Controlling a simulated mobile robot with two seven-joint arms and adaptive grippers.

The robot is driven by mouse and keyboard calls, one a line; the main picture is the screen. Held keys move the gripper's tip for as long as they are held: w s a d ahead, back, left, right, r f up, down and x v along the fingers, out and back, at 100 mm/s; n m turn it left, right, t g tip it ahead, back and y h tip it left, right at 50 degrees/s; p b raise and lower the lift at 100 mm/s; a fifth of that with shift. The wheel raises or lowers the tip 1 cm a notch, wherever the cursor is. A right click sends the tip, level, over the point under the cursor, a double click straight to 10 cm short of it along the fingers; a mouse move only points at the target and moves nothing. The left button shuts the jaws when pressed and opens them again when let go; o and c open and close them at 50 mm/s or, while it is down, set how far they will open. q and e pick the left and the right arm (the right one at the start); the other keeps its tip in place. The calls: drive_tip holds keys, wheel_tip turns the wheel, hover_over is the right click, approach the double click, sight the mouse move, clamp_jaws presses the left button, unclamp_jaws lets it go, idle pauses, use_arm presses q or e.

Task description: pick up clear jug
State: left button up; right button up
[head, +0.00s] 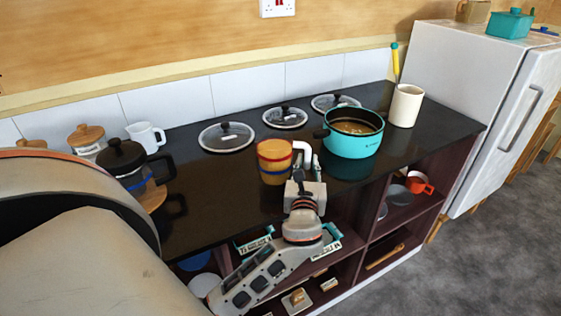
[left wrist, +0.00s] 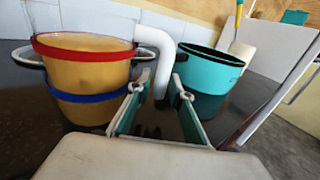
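The jug (head: 274,163) stands upright on the dark counter. It looks amber and see-through, with a red band at the rim, a blue band lower down and a white handle (head: 303,148). In the left wrist view the jug (left wrist: 88,84) is at the left, and its handle (left wrist: 158,50) curves down at the centre. My left gripper (head: 306,170) is at the counter's front, just right of the jug. In the left wrist view its fingers (left wrist: 158,100) are apart, on either side of the handle's lower part. I cannot tell whether they touch it. My right gripper is not in view.
A teal pot (head: 352,143) stands close right of the handle, with a white utensil holder (head: 405,106) beyond. Several glass lids (head: 226,137) lie behind. A coffee press (head: 124,162) and white mug (head: 146,137) stand left. Open shelves (head: 372,245) lie below the counter.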

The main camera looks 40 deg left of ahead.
use_arm(q)
clamp_jaws()
drive_tip(key=shift+r, duration=0.1)
drive_tip(key=shift+r, duration=0.15)
